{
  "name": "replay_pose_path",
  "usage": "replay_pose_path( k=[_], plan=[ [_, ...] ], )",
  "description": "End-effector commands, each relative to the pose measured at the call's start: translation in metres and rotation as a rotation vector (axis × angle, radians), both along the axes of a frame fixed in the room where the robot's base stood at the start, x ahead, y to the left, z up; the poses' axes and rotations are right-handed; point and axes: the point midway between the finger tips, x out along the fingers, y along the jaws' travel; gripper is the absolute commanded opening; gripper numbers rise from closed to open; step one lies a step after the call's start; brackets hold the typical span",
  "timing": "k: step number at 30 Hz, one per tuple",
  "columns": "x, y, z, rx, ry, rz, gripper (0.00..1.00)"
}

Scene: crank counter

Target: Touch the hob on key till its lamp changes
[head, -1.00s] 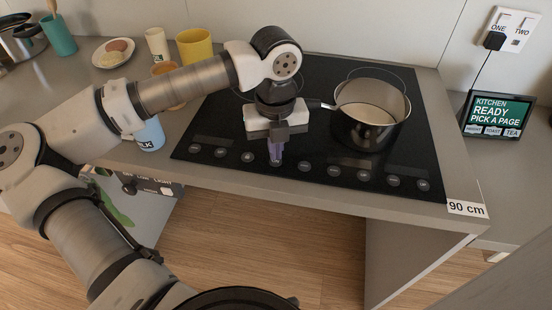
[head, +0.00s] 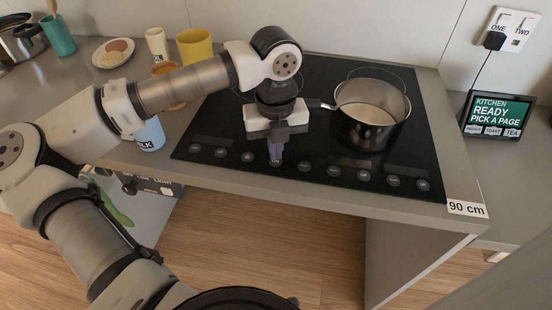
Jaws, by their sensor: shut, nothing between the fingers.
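The black glass hob (head: 310,95) is set in the grey counter. A row of round touch keys runs along its front edge, with one key (head: 304,167) just right of my gripper. My gripper (head: 276,161) is shut and empty, pointing down at a key near the middle of the row. Its fingertips are at or just above that key and partly cover it. I cannot tell whether they touch. The key markings are too small to read, and I cannot make out a lamp change.
A steel pot (head: 371,112) stands on the hob's right side, its handle pointing towards my gripper. A milk cup (head: 150,135), a yellow cup (head: 195,47) and a plate (head: 113,53) stand to the left. A tablet (head: 497,117) stands at the right.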

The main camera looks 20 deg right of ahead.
Motion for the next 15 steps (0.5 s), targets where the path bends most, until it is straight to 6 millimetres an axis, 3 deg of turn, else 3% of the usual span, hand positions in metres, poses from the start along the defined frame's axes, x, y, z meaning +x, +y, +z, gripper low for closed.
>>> replay_pose_path(
  k=[15],
  plan=[
    [0.0001, 0.0001, -0.0074, 0.000, 0.000, 0.000, 0.00]
  ],
)
